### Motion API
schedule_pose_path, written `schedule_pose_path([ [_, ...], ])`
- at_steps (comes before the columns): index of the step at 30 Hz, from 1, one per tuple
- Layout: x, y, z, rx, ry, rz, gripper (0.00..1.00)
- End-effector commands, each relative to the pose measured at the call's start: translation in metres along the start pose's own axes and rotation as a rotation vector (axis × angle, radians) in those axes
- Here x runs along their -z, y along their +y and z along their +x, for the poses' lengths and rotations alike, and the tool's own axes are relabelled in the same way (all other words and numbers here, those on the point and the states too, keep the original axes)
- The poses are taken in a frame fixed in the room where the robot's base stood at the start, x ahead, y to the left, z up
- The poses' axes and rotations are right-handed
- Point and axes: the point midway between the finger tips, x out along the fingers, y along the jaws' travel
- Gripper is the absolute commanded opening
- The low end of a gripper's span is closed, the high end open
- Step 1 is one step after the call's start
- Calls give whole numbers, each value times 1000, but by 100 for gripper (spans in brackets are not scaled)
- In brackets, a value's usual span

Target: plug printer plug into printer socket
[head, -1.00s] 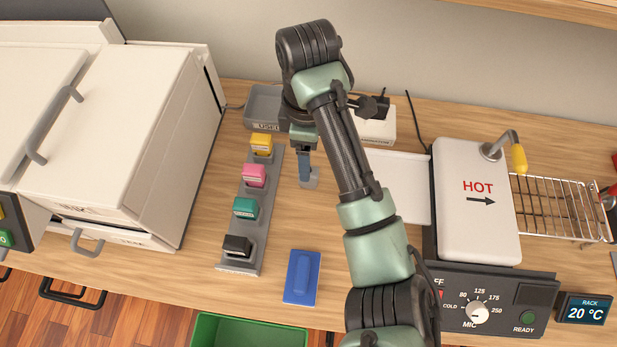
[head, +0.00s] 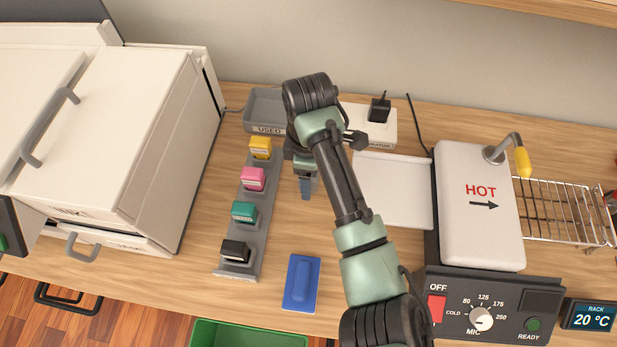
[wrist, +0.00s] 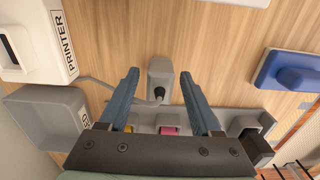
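A small grey block (wrist: 159,68) with a dark round piece (wrist: 158,93), which looks like the printer plug, is between my finger tips in the wrist view. A thin grey cable runs from it to the left. My gripper (wrist: 157,78) is open, with one blue finger on each side and a visible gap to each. The gripper (head: 305,188) also shows in the head view, low over the table beside the cartridge rack. The white socket box marked PRINTER (wrist: 38,42), with a dark slot, is at the upper left of the wrist view. In the head view my arm hides that part.
The grey USED tray (head: 265,104) and the cartridge rack (head: 238,262) stand close to the left of my gripper. A black plug (head: 380,109) sits in a white box (head: 382,140) to the right. A blue block (head: 301,283) lies in front; bare wood surrounds it.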

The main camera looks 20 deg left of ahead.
Motion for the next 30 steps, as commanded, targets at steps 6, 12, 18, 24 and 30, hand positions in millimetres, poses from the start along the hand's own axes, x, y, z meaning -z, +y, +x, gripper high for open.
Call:
schedule_pose_path([
  [6, 0, 0, 0, 0, 0, 0, 23],
  [12, 0, 0, 0, 0, 0, 0, 0],
  [18, 0, 0, -1, -1, 0, 0, 0],
  [24, 0, 1, -14, -4, 1, -1, 0],
  [30, 1, 1, -55, -6, 1, -2, 0],
])
